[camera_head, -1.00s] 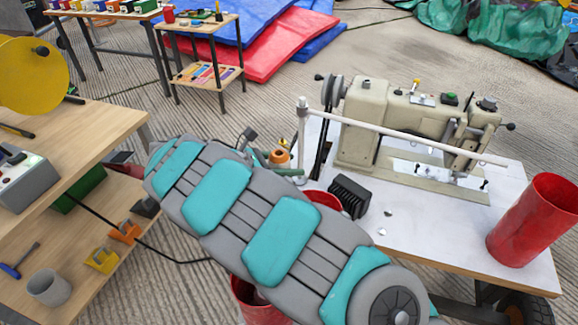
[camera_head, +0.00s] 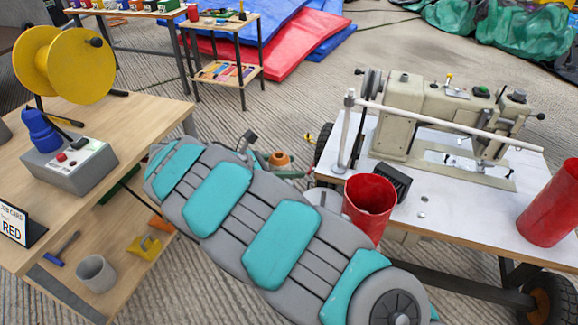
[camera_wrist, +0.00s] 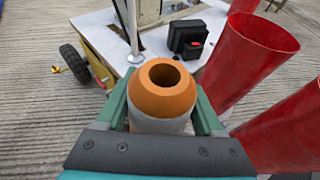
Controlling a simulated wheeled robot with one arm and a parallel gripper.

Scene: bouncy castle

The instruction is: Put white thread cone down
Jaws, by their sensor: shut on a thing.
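My gripper (camera_wrist: 160,108) is shut on a thread cone with an orange top (camera_wrist: 166,90) and a pale grey-white body (camera_wrist: 160,125). The cone is upright between the two green fingers in the wrist view. In the head view my gripper (camera_head: 280,170) shows beyond my arm, and the orange part of the cone (camera_head: 279,159) shows between its fingers. It is left of the white sewing table (camera_head: 440,210). The lower part of the cone is hidden.
A beige sewing machine (camera_head: 400,115) and a black block (camera_head: 393,180) are on the white table. A wooden bench (camera_head: 120,135) at left carries a yellow spool (camera_head: 65,65) and a blue cone (camera_head: 41,130).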

